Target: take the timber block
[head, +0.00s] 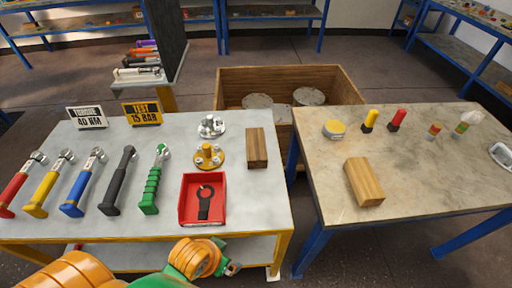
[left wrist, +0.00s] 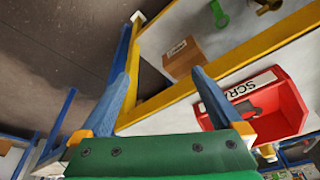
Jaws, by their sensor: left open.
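Two wooden blocks show in the head view. A darker brown block (head: 257,147) stands near the right edge of the grey left table, and a lighter timber block (head: 364,182) lies on the right table. My left gripper (head: 232,270) is low at the front edge of the left table in the head view. In the left wrist view its blue fingers (left wrist: 160,75) are apart with nothing between them. My right gripper is not in view.
A red tray (head: 181,217) holding a dark tool lies left of the darker block; it also shows in the left wrist view (left wrist: 290,98). A wooden crate (head: 235,75) is behind. A gap separates the tables.

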